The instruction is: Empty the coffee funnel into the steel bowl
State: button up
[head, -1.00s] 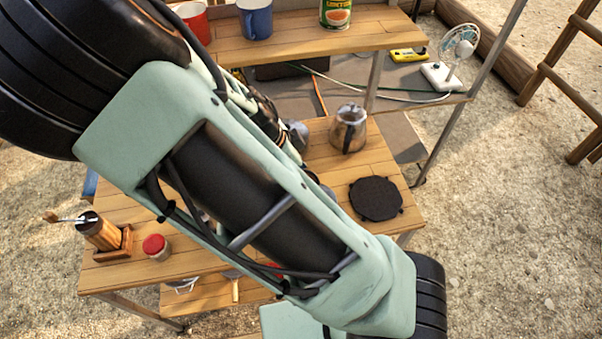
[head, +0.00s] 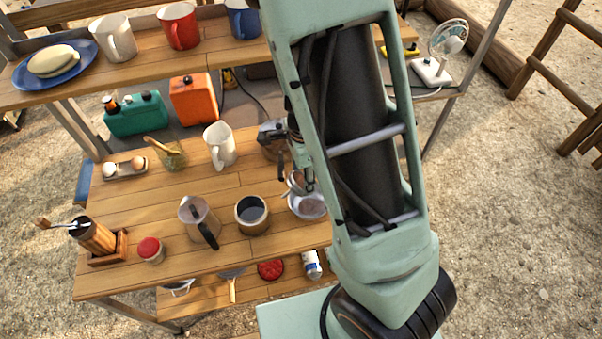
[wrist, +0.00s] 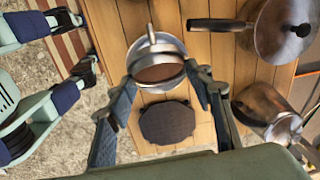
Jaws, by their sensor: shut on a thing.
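My gripper (wrist: 163,78) is shut on the coffee funnel (wrist: 160,74), a round metal cup with brown grounds showing inside, seen between the two fingertips in the wrist view. In the head view my gripper (head: 300,183) is partly hidden by my arm, close above the steel bowl (head: 310,209). The bowl stands on the wooden table, left of my arm. In the wrist view, shiny steel that looks like the bowl (wrist: 166,45) shows behind the funnel. I cannot tell how far the funnel is tilted or whether it touches the bowl.
A black round trivet (wrist: 167,122) lies beside the bowl. A lidded pan (wrist: 285,35) and a steel kettle (wrist: 262,105) stand to the right in the wrist view. A dark-filled cup (head: 252,215) and a metal jug (head: 199,219) stand left of the bowl.

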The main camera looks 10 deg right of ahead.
jog(key=shift+d+f+y, duration=0.2)
jog(key=shift+d+y, duration=0.2)
jog(key=shift+y, duration=0.35)
jog(key=shift+d+f+y, duration=0.2)
jog(key=shift+d+y, duration=0.15)
jog(key=shift+y, duration=0.4)
jog(key=shift+w+d+f+b, duration=0.1)
jog(key=shift+f+b, duration=0.15)
jog(key=shift+b, duration=0.35)
jog(key=d+f+m+y+b, duration=0.1)
jog(key=d+f+y+b, duration=0.3)
jog(key=y+b, duration=1)
jog(key=d+b, duration=0.1)
jog(key=b, duration=0.2)
jog(key=shift+d+t, duration=0.1)
jog(key=shift+t, duration=0.2)
